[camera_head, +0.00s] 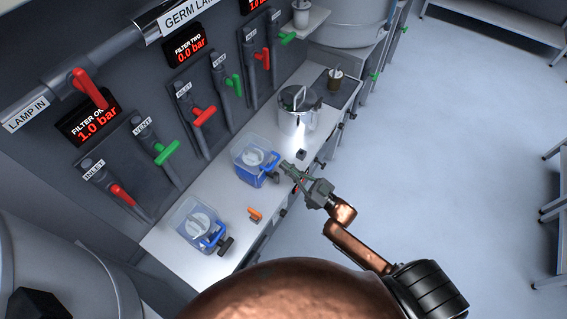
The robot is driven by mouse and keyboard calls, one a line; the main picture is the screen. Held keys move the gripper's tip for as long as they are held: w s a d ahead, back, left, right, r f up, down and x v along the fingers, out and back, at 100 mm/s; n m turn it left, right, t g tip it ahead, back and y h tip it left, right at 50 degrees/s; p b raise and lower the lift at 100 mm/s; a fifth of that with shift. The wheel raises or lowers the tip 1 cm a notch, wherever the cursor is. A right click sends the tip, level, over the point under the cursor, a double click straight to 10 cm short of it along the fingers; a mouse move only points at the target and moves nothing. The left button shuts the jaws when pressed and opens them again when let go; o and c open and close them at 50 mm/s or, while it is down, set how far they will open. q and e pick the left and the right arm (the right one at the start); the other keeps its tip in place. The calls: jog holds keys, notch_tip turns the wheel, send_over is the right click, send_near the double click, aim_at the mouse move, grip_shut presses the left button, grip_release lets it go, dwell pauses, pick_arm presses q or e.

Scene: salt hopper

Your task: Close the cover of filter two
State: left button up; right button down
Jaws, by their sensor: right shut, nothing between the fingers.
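Two blue filter housings with clear upper parts and pale round discs stand on the white counter. The farther housing (240,154) stands below the display reading FILTER TWO 0.0 bar (190,51). The nearer housing (185,211) stands toward the FILTER ONE side. I cannot clearly make out whether either cover is raised or down. A dark knob or latch part shows at the front of each housing. My right gripper (287,168) is shut and empty, just right of the farther housing at the counter's front edge; I cannot tell whether they touch. My left gripper is out of view.
An orange piece (255,214) lies on the counter between the housings. A shiny metal pot (298,121) stands farther back, near a small dark block (301,154). Red and green valve handles line the wall. The floor at right is open.

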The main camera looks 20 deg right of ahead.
jog(key=v, duration=1)
jog(key=shift+s+d+r, duration=0.15)
jog(key=shift+d+r, duration=0.1)
jog(key=shift+r, duration=0.05)
